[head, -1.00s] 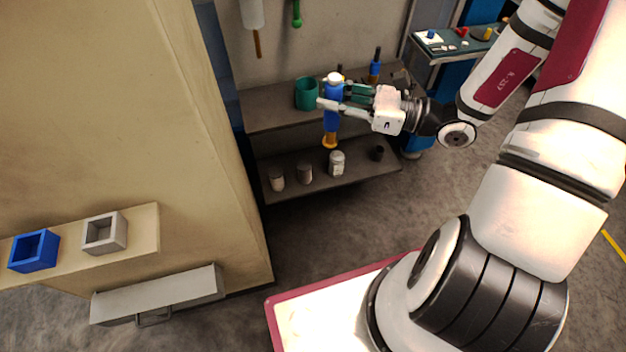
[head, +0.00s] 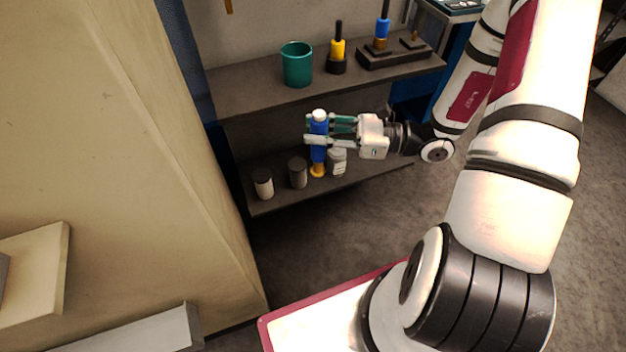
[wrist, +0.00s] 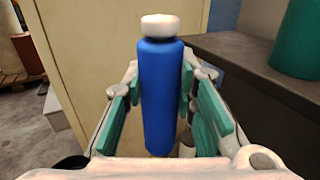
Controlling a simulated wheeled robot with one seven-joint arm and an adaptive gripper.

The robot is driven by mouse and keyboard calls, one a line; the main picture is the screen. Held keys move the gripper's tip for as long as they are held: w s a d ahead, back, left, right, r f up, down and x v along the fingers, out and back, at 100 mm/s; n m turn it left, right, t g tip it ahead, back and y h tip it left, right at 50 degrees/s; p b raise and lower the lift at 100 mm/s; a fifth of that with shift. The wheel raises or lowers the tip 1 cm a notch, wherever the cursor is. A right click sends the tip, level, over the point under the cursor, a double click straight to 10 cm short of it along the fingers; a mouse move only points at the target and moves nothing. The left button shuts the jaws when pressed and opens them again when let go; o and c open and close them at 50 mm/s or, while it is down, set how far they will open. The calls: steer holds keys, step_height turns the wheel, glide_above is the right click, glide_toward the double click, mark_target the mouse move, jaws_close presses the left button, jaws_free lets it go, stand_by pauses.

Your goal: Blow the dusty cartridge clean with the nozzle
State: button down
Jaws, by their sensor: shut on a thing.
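My gripper (head: 318,133) is shut on the nozzle (head: 318,150), a blue upright cylinder with a white top and a yellow lower end. In the wrist view the nozzle (wrist: 160,95) stands between the green finger pads, its lower end hidden. In the head view it is in front of the lower shelf, its yellow end beside a pale canister (head: 338,162). I cannot tell whether they touch. A dark grey canister (head: 298,173) and a pale canister with a dark top (head: 263,185) stand left of it. Which one is the dusty cartridge is unclear.
The upper shelf (head: 250,90) overhangs the lower one and bears a teal cup (head: 297,65), a yellow-and-black tool (head: 338,50) and a blue-handled tool (head: 382,25) at a dark stand. A tan cabinet (head: 110,130) closes off the left. Open floor lies in front.

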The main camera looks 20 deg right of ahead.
mark_target(316, 174)
steer(key=shift+n+g+y, duration=0.3)
steer(key=shift+n+g, duration=0.1)
steer(key=shift+g, duration=0.2)
steer(key=f+b, duration=0.4)
steer(key=f, duration=0.1)
steer(key=f+b, duration=0.4)
steer(key=f, duration=0.1)
steer(key=w+f+b, duration=0.1)
steer(key=f+b, duration=0.3)
steer(key=f, duration=0.2)
steer(key=shift+w, duration=0.1)
steer(key=w+b, duration=0.1)
steer(key=w, duration=1.1)
steer(key=shift+w, duration=0.15)
steer(key=shift+s+p, duration=1.3)
steer(key=shift+s, duration=4.7)
steer(key=shift+r, duration=0.15)
